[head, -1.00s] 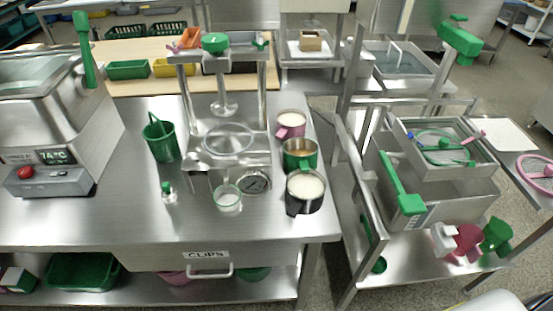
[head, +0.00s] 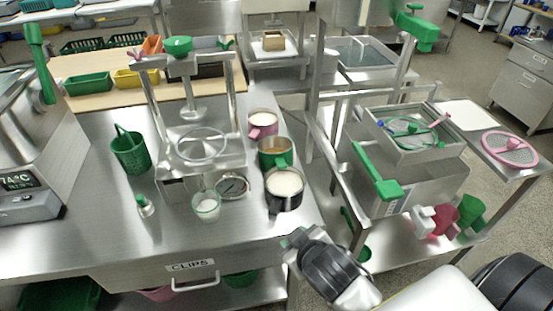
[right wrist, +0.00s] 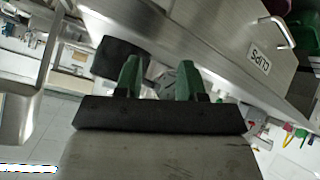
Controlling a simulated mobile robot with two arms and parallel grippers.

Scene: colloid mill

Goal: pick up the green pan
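The green pan (head: 266,161) stands upright near the right edge of the steel table, with brownish contents and a short green handle towards the front. It is between the pink pan (head: 262,131) behind it and the black pan (head: 283,202) in front, both with white contents. My right gripper (head: 293,241) is in front of the table's right front corner, nearer than the pans and not touching them. In the right wrist view its two green fingers (right wrist: 156,80) are apart with nothing between them. The green pan is not discernible there. My left gripper is out of view.
The press frame (head: 160,110), a glass beaker (head: 206,208), a round gauge (head: 233,185) and a green basket (head: 130,152) stand left of the pans. A steel cart (head: 420,190) with a basin is to the right, across a narrow gap.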

